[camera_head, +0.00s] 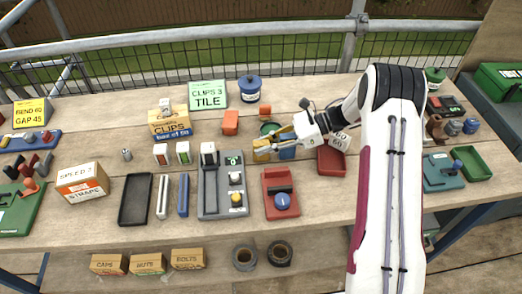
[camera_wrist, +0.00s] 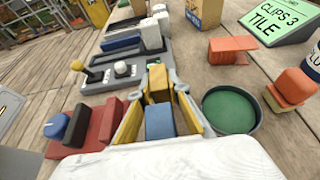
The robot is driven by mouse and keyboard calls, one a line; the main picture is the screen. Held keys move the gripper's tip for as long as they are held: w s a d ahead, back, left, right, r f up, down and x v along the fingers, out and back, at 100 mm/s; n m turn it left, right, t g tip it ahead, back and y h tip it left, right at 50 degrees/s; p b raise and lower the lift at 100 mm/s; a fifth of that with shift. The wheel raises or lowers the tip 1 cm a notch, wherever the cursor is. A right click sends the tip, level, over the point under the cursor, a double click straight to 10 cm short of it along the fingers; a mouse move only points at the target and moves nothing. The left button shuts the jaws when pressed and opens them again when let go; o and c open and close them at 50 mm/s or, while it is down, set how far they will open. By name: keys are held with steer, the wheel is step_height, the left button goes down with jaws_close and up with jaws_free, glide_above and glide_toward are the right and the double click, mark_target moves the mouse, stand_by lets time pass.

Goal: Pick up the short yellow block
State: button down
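The short yellow block (camera_wrist: 158,80) stands between the far ends of my gripper's fingers in the wrist view. In the head view the yellow block (camera_head: 262,152) is on the table right at the fingertips. My gripper (camera_head: 274,139) reaches in from the right, low over the table. Its two fingers (camera_wrist: 160,95) look spread on either side of the yellow block, and I see no clear grip on it. A blue block (camera_wrist: 160,122) lies nearer my palm, between the fingers; in the head view it is partly under the gripper (camera_head: 287,153).
A round green dish (camera_wrist: 230,108) is close beside the right finger. A red device with a blue knob (camera_head: 282,195) and a grey panel (camera_head: 222,205) are on the near and left sides. Orange blocks (camera_head: 230,122) stand behind. A red tray (camera_head: 331,162) is to the right.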

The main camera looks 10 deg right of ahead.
mark_target(263, 142)
stand_by(0.4)
steer(key=shift+r, duration=5)
steer(key=shift+a, duration=0.1)
